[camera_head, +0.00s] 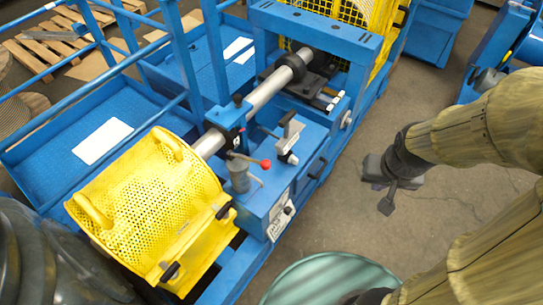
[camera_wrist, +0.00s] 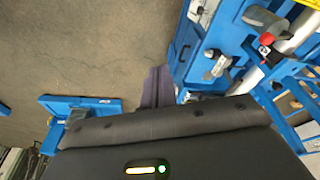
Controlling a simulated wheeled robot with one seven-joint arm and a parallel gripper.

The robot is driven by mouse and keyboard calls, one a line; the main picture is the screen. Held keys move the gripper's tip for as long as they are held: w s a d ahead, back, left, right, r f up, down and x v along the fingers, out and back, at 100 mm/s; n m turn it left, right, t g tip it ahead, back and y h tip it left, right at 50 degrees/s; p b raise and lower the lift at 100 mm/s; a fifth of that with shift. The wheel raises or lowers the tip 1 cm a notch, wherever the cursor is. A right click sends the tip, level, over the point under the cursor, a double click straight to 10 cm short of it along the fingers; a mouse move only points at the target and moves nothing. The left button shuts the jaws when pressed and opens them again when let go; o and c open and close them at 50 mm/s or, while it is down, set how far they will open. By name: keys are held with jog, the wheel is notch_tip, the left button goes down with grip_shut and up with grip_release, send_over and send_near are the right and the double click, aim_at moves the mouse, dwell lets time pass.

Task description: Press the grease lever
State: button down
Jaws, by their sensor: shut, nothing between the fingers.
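The grease lever is a short rod with a red ball knob (camera_head: 264,163), reaching to the right from a grey grease pot (camera_head: 238,178) on the blue machine frame. In the wrist view the red knob (camera_wrist: 267,40) shows at the upper right. My gripper (camera_head: 386,206) hangs over the floor to the right of the machine, clear of the lever and touching nothing I can see. Its fingers are together and empty. In the wrist view the dark fingers (camera_wrist: 157,86) show at the centre, left of the blue frame.
A steel shaft (camera_head: 265,93) runs along the machine. A perforated yellow guard (camera_head: 150,195) stands close left of the grease pot. A grey-handled clamp-like part (camera_head: 290,130) is just beyond the knob. A greenish round drum top (camera_head: 330,280) is at the bottom. Open floor (camera_head: 330,205) lies between.

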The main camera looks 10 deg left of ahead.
jog(key=w+a+f+n+t+y, duration=0.1)
jog(key=w+a+f+n+y, duration=0.2)
jog(key=w+a+f+n, duration=0.5)
jog(key=w+a+r+n+y, duration=0.1)
jog(key=a+n+y, duration=0.4)
jog(key=a, duration=0.8)
jog(key=shift+w+a+r+n+y, duration=0.2)
jog(key=shift+w+r+n+y, duration=0.15)
jog(key=shift+r, duration=0.5)
jog(key=shift+w+a+f+b, duration=0.1)
jog(key=shift+f+b, duration=0.05)
jog(key=shift+b, duration=0.2)
jog(key=w+a+f, duration=0.2)
jog(key=a+f, duration=0.4)
jog(key=f, duration=0.4)
jog(key=shift+w+a+f, duration=0.2)
jog(key=shift+w+f, duration=0.1)
jog(key=shift+f, duration=0.1)
